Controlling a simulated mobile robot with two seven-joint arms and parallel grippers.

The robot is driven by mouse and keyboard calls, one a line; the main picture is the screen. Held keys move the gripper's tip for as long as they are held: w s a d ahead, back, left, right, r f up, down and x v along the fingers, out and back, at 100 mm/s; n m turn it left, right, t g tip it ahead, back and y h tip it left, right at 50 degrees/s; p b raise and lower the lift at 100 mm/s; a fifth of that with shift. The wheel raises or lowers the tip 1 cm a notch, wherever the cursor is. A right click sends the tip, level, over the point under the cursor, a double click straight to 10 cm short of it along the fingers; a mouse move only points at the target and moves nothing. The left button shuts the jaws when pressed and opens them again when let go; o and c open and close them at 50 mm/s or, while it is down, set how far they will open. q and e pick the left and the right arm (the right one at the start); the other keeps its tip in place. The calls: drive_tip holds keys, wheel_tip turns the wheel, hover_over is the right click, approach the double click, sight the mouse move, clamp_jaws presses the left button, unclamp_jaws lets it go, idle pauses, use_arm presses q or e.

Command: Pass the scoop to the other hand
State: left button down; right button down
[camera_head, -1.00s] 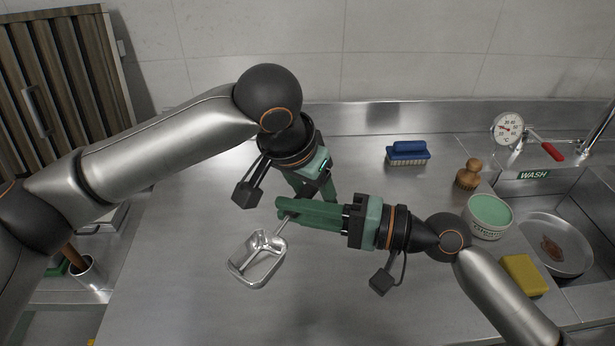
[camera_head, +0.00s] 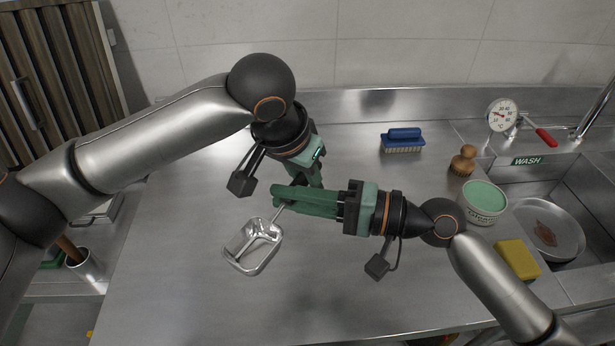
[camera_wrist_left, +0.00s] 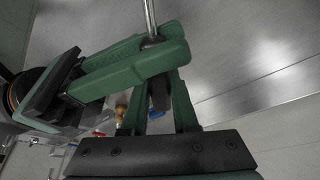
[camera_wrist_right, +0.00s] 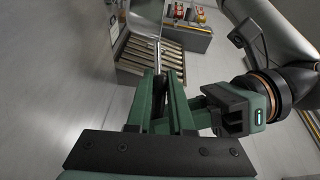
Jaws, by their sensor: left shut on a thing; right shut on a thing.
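The metal scoop (camera_head: 252,248) hangs above the counter at the centre left of the head view, with its open pan toward the lower left. My right gripper (camera_head: 282,198) comes from the right and is shut on the scoop's handle close to the pan. My left gripper (camera_head: 312,183) comes from above and is shut on the handle too; its fingertips are partly hidden behind the right fingers. In the left wrist view, the scoop's thin metal shaft (camera_wrist_left: 150,15) runs up from the right gripper's fingers (camera_wrist_left: 165,50), with the dark handle end between the left fingers.
A blue brush (camera_head: 403,140), a wooden brush (camera_head: 463,160), a tub with a green top (camera_head: 485,200) and a yellow sponge (camera_head: 517,259) stand at the right, beside the sink (camera_head: 575,200). A metal holder (camera_head: 87,268) is at the lower left. The front counter (camera_head: 350,300) is clear.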

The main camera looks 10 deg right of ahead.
drive_tip(key=c, duration=0.7)
unclamp_jaws()
